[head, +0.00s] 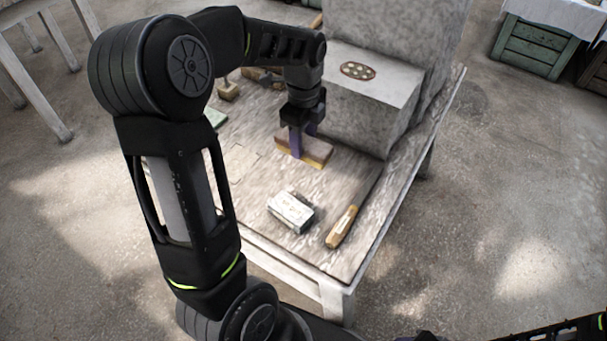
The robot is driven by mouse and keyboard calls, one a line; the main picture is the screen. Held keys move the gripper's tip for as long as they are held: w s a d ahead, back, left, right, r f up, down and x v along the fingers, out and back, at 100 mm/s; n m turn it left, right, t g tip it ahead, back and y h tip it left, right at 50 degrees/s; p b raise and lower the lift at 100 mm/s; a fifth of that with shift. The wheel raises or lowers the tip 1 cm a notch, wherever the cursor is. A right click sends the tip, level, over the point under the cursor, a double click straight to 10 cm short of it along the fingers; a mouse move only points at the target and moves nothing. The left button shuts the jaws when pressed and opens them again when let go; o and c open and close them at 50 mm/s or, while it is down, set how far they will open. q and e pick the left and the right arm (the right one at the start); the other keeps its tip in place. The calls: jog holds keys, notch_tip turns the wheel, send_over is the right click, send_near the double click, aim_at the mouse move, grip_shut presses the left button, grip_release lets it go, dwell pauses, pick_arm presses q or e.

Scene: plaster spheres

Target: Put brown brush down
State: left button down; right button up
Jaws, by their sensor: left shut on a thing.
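My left gripper (297,150) reaches down over the worktable (345,262) with its purple fingers shut on the brown brush (318,154). The brush is a flat, rectangular block with a brown top and a paler yellowish lower part. It is at or just above the tabletop, in front of the grey stone block; I cannot tell whether it touches the table. The fingers hide part of it. At the bottom edge, only a dark, purplish sliver of what seems to be my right gripper (408,338) shows, and its fingers cannot be made out.
A white-grey block (290,211) and a wooden-handled tool (343,226) lie near the table's front corner. A large grey stone block (370,110) bears a spotted round piece (357,71). Small wooden items (228,91) and a green piece (215,117) lie behind my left arm.

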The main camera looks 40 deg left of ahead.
pick_arm(q)
send_over(303, 177)
jog(key=shift+w+f+b, duration=0.15)
jog(key=shift+f+b, duration=0.25)
jog(key=shift+f, duration=2.1)
jog(key=shift+f, duration=0.35)
notch_tip(303, 177, down, 4)
jog(key=shift+r, duration=0.25)
jog(key=shift+d+f, duration=0.1)
jog(key=shift+f, duration=0.15)
jog(key=c, duration=1.1)
grip_release()
jog(key=shift+s, duration=0.2)
jog(key=shift+o, duration=1.4)
jog(key=shift+f, duration=0.15)
jog(key=shift+o, duration=0.5)
jog(key=shift+w, duration=0.1)
